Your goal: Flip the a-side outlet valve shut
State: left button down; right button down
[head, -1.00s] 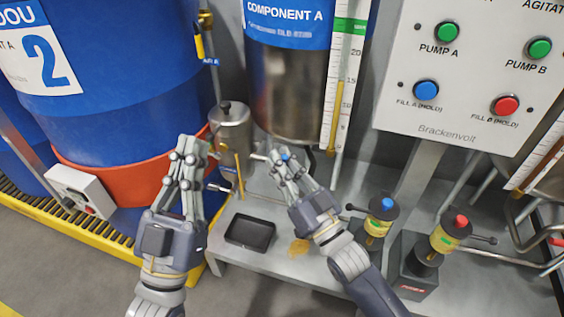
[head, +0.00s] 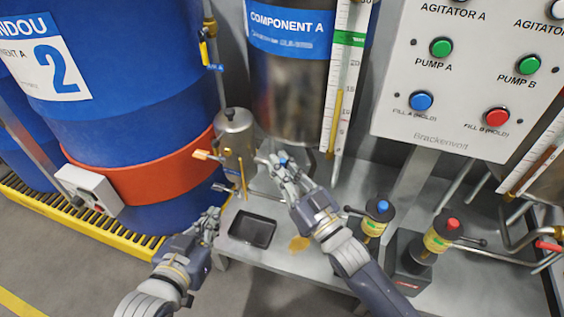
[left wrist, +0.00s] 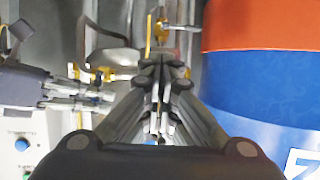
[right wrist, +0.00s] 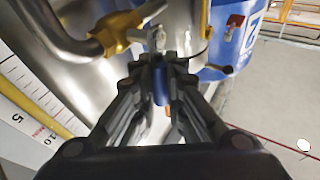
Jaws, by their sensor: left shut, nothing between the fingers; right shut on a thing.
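The a-side outlet valve's blue lever (right wrist: 160,86) shows between my right fingers in the right wrist view, below its brass body (right wrist: 118,34). The body joins a bent steel pipe under the Component A tank (head: 290,95). My right gripper (head: 270,163) is shut on this lever; only a bit of blue shows between the fingers in the head view, and the fingers hide most of it. My left gripper (head: 212,218) is shut and empty, low beside the blue drum and left of the black tray. It also shows in the left wrist view (left wrist: 161,66).
A black tray (head: 252,230) lies on the steel bench. Two pumps with blue (head: 382,206) and red (head: 452,224) tops stand to the right.

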jog(key=shift+a+r+n+g+p, duration=0.1)
jog(key=shift+r+n+g+p, duration=0.15)
jog(key=shift+p, duration=0.75)
jog(key=p, duration=0.1)
jog(key=g+p, duration=0.1)
jog(key=p, duration=0.1)
jog(key=shift+w+a+n+h, duration=0.1)
jog(key=shift+a+n+h, duration=0.15)
jog(key=shift+n+h, duration=0.1)
jog(key=shift+f, duration=0.2)
pick_arm(q)
jog(key=s+a+f+g+y, duration=0.1)
jog(key=s+a+f+g, duration=0.1)
jog(key=s+f+g, duration=0.2)
jog(key=s+a+f+g+y, duration=0.1)
jog(key=s+a+f+g, duration=0.2)
jog(key=s, duration=0.8)
jog(key=f+g, duration=0.1)
jog(key=g, duration=0.1)
jog(key=shift+s+a+f+n+g+y, duration=0.2)
jog(key=shift+s+a+n+g+y, duration=0.1)
jog(key=shift+g, duration=0.1)
pick_arm(e)
jog(key=c, duration=1.6)
grip_release()
jog(key=shift+c, duration=0.2)
jog(key=v, duration=1.2)
jog(key=shift+w+f, duration=0.1)
